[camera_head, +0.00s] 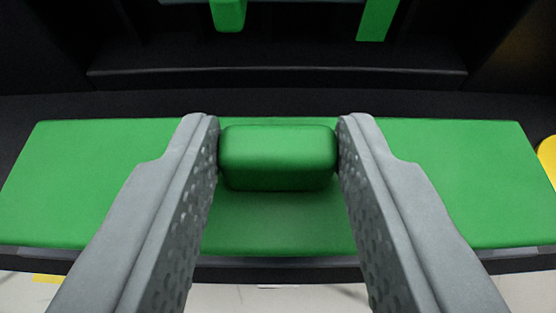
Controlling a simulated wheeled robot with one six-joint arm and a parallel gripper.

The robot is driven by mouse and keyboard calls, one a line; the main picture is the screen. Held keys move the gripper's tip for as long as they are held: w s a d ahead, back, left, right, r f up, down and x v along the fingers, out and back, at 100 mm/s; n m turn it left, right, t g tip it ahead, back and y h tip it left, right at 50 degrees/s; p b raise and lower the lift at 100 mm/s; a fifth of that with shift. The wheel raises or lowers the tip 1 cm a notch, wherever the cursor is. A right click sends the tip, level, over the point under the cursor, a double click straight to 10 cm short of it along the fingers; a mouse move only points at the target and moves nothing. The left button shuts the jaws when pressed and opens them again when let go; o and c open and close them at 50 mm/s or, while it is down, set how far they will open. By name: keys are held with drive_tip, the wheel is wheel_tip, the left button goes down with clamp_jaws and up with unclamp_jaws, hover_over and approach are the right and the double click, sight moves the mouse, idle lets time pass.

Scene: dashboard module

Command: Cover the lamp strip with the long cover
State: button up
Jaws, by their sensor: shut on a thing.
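The long cover (80,180) is a wide flat green panel that spans most of the camera_head view. A raised green block (277,157) stands at its middle and looks like its handle. My gripper (278,150) has its two grey fingers on the left and right sides of this block and is shut on it. The cover lies roughly level across the picture. I cannot tell whether it rests on the dark surface around it or is held above it. I cannot make out the lamp strip.
Behind the cover is a dark module with a ledge (280,73). Two green parts hang at the top, one left of middle (228,14) and one to the right (377,18). A yellow round thing (548,156) shows at the right edge. A pale floor (230,298) lies in front.

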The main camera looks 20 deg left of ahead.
drive_tip(key=shift+f, duration=0.2)
drive_tip(key=o, duration=1.1)
drive_tip(key=v, duration=1.7)
drive_tip(key=s+d+m+t+h, duration=0.1)
drive_tip(key=s+d, duration=0.5)
drive_tip(key=s, duration=0.4)
drive_tip(key=s+d+m+t+h, duration=0.1)
drive_tip(key=s+d+t, duration=0.1)
drive_tip(key=s+d, duration=0.5)
drive_tip(key=s+d+m+t+h, duration=0.1)
drive_tip(key=s+d, duration=0.6)
drive_tip(key=s, duration=0.7)
drive_tip(key=shift+s+f+t+h, duration=0.15)
drive_tip(key=shift+s+t+h, duration=0.15)
drive_tip(key=shift+s, duration=0.1)
